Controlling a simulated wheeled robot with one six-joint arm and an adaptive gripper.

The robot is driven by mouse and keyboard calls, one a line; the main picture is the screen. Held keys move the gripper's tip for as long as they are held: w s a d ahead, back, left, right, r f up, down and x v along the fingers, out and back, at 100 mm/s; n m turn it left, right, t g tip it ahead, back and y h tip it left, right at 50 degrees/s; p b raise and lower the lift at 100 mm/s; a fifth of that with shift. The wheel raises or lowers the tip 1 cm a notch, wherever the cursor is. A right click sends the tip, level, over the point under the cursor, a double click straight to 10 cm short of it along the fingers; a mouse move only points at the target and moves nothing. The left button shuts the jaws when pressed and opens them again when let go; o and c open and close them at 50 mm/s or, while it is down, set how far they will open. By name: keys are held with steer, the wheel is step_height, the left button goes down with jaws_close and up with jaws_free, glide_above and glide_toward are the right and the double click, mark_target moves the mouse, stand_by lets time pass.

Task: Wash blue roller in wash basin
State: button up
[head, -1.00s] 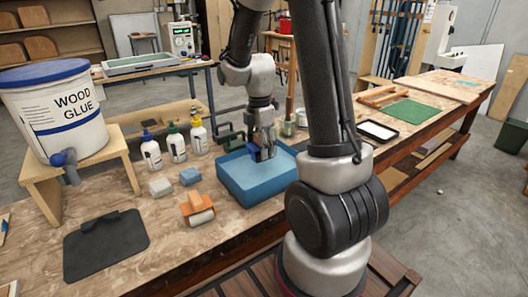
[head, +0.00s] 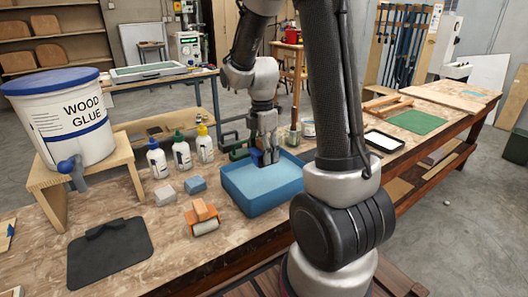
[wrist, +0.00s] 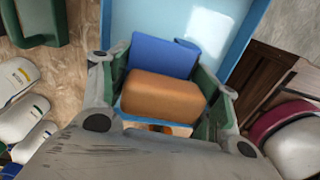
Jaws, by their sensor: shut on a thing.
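The blue roller (head: 256,158) is in my gripper (head: 266,154), over the blue wash basin (head: 262,204) near its back edge. In the wrist view the roller's blue frame (wrist: 158,56) lies ahead of its orange-brown handle block (wrist: 160,96). My gripper (wrist: 166,92) is shut on that block, a finger on each side. The basin (wrist: 262,15) shows beyond the roller, with a light blue surface inside. The roller's underside is hidden, so I cannot tell whether it touches the water or the basin's floor.
An orange roller (head: 203,218) lies left of the basin, near two sponge-like blocks (head: 196,185) and several glue bottles (head: 182,153). A large wood glue bucket (head: 62,125) stands on a wooden stand (head: 128,165).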

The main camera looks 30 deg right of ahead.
steer(key=shift+r, duration=0.15)
steer(key=shift+r, duration=2.4)
